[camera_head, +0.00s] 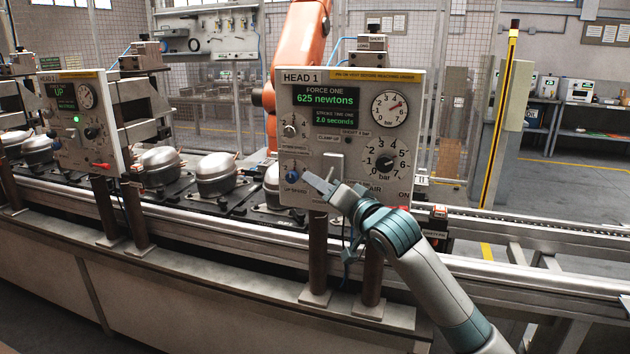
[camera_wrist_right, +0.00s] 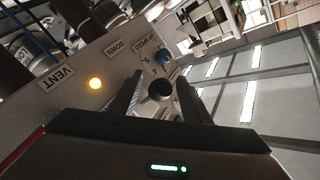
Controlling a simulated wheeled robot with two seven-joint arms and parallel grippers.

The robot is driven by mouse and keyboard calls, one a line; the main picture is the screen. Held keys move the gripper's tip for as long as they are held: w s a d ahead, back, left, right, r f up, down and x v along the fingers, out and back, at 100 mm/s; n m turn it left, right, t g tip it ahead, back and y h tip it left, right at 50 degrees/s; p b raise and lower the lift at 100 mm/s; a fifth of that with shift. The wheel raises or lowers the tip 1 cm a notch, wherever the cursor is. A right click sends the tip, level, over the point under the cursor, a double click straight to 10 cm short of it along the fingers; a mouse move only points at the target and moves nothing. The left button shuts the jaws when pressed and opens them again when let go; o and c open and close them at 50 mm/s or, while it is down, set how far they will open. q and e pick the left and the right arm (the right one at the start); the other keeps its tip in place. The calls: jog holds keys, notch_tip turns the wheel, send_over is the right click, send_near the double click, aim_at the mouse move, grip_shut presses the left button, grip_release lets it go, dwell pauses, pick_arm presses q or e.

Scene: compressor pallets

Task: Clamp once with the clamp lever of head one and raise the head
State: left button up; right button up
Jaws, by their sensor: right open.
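The head one panel (camera_head: 348,110) faces me and reads 625 newtons on its green display (camera_head: 326,97). A pale upright plate (camera_head: 333,163) shows below the clamp label. My right gripper (camera_head: 324,186) is in front of the panel's lower part and hides what is behind it. In the right wrist view, my open right gripper (camera_wrist_right: 160,82) has a dark round knob (camera_wrist_right: 160,90) between its fingers, which looks like the lever's end. Contact cannot be told. A blue up-speed knob (camera_wrist_right: 163,57) lies just beyond. My left gripper is out of view.
A black pressure dial (camera_head: 385,161) and a round gauge (camera_head: 390,108) sit on the panel's right side. Several silver compressors (camera_head: 216,174) stand on the conveyor to the left. A second head panel (camera_head: 80,122) stands at far left. An amber light (camera_wrist_right: 95,83) glows beside the VENT label.

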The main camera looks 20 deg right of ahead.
jog(key=shift+x, duration=1.4)
grip_shut()
